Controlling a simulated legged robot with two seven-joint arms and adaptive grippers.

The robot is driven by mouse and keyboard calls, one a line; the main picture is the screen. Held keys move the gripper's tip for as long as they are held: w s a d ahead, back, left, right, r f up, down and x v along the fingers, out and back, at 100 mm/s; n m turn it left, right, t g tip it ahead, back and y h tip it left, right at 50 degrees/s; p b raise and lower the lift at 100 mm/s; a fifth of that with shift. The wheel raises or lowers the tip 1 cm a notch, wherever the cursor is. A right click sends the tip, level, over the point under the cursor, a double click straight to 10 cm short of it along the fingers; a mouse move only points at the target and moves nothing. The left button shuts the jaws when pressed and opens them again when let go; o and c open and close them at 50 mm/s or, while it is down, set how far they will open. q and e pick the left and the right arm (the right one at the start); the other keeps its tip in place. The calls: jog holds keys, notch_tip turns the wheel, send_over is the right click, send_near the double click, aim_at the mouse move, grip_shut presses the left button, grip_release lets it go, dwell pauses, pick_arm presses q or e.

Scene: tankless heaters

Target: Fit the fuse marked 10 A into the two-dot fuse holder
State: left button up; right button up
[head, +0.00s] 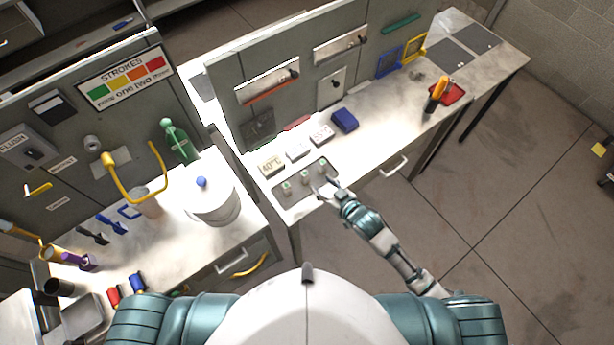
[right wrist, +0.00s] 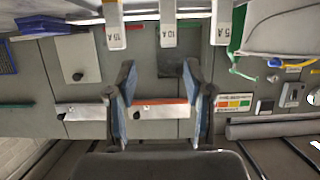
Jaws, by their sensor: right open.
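White wall plates with dark knobs (head: 268,84) (head: 340,45) may be fuse holders; I cannot make out dots. My left gripper is out of view.
Labelled blocks (head: 271,163) and a blue box (head: 344,120) lie behind the tray. A red tray (head: 452,94) with an orange-handled tool is farther right.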

aim_at(306, 176)
jog(key=w+a, duration=0.1)
jog(key=w+a+f, duration=0.1)
jog(key=w+a, duration=0.1)
jog(key=a, duration=0.1)
jog(key=shift+f, duration=0.3)
jog(key=x, duration=0.3)
jog(key=shift+w+f, duration=0.15)
jog(key=shift+f, duration=0.2)
jog(key=shift+w+f, duration=0.3)
jog(key=shift+w, duration=0.15)
jog(key=shift+s+a+r, duration=0.1)
jog(key=shift+a, duration=0.05)
jog(key=c, duration=0.7)
jog(key=shift+a, duration=0.15)
grip_shut()
jog(key=shift+a, duration=0.1)
